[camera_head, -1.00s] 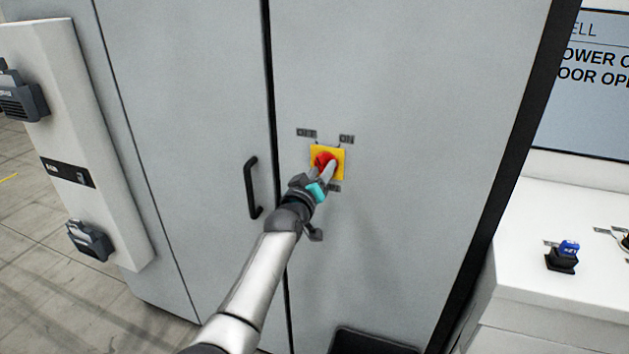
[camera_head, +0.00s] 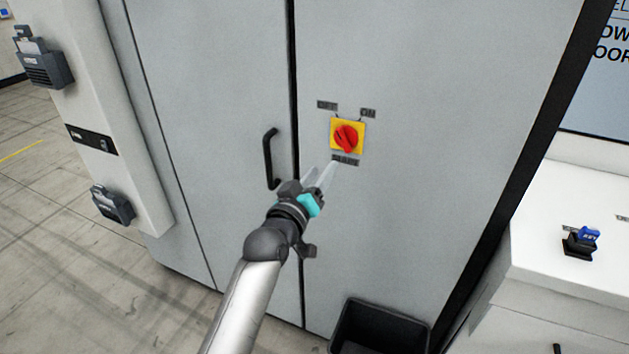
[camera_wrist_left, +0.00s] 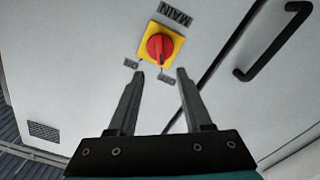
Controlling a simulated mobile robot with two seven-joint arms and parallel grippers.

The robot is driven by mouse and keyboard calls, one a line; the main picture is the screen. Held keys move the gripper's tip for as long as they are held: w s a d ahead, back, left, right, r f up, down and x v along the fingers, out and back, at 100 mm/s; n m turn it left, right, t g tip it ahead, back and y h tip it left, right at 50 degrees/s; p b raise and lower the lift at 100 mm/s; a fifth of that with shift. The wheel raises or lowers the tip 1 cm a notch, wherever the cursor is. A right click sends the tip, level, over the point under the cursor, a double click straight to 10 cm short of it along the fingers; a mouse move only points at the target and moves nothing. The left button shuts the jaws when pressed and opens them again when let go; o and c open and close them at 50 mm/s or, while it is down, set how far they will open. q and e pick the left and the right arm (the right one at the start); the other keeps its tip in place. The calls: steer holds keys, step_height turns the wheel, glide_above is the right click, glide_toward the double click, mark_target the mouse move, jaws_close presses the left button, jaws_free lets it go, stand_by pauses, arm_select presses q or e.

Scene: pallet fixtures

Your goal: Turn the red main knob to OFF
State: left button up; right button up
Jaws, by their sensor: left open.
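The red main knob (camera_head: 347,138) sits on a yellow plate (camera_head: 360,124) on the grey cabinet door. The OFF label (camera_head: 327,104) is up and left of it, the ON label (camera_head: 368,113) up and right, and the MAIN label (camera_head: 345,160) below. I cannot tell for sure which label the knob points at. My left gripper (camera_head: 323,170) is open and empty, below and left of the knob, apart from it. In the left wrist view the knob (camera_wrist_left: 160,46) shows just beyond the spread fingers (camera_wrist_left: 160,74), with nothing between them. My right gripper is not in view.
A black door handle (camera_head: 268,158) stands out left of the knob. A black open bin (camera_head: 350,335) is at the cabinet's foot. A white bench (camera_head: 560,210) with a blue-topped switch (camera_head: 588,235) is at the right. The door around the knob is clear.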

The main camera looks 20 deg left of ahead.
arm_select(q)
steer(key=shift+s, duration=1.35)
